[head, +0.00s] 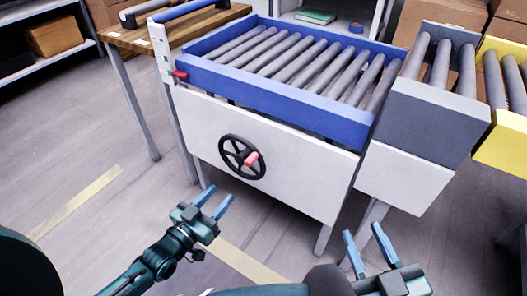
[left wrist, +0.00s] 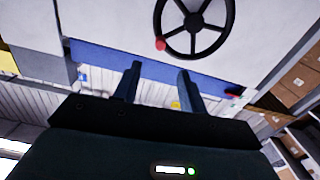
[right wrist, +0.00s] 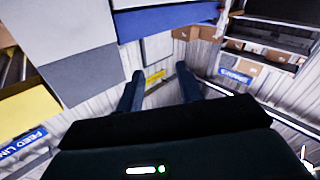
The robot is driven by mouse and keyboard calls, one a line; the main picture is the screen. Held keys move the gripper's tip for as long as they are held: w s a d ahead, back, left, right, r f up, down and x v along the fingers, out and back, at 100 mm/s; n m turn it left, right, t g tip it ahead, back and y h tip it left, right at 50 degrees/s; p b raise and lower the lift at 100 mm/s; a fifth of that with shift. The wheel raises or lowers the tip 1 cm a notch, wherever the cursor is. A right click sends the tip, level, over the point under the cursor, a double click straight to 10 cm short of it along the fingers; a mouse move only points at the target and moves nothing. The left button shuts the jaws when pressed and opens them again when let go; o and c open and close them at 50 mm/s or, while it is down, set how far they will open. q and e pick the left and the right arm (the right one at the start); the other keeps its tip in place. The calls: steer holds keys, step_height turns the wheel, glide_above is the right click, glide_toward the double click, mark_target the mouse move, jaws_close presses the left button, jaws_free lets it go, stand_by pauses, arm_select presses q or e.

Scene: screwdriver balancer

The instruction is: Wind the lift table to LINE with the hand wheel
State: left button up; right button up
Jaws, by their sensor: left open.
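The hand wheel (head: 242,157) is black and spoked with a red knob (head: 252,159), on the white front panel (head: 200,125) of the lift table. The wheel also shows at the top of the left wrist view (left wrist: 194,22), its red knob at the rim's left. The lift table's blue roller frame (head: 270,95) sits above the panel. A red pointer (head: 180,74) is beside a white marked scale (head: 160,52) at its left corner. My left gripper (head: 216,200) is open and empty, below and left of the wheel, apart from it. My right gripper (head: 364,240) is open and empty, lower right of the panel.
A grey roller section (head: 430,110) and a yellow one (head: 505,135) adjoin on the right. A wooden bench (head: 195,30) stands behind left. Shelves with boxes (head: 55,36) are at far left. The floor before the panel is clear.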

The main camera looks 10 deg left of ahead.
mark_target(248, 166)
arm_select(q)
steer(key=b+x, duration=0.3)
steer(key=x, duration=0.9)
steer(key=shift+w+d+f+b, duration=0.1)
steer(key=shift+w+f+b, duration=0.1)
steer(key=shift+b, duration=0.2)
steer(key=shift+w+d+r, duration=0.1)
steer(key=shift+w+d, duration=0.15)
steer(key=shift+w, duration=0.35)
arm_select(e)
steer(key=shift+w+a+t+y, duration=0.25)
steer(key=shift+a+t+y, duration=0.15)
steer(key=shift+t+y, duration=0.25)
arm_select(q)
steer(key=shift+c, duration=0.4)
steer(key=c, duration=0.6)
jaws_close()
steer(key=shift+d, duration=0.1)
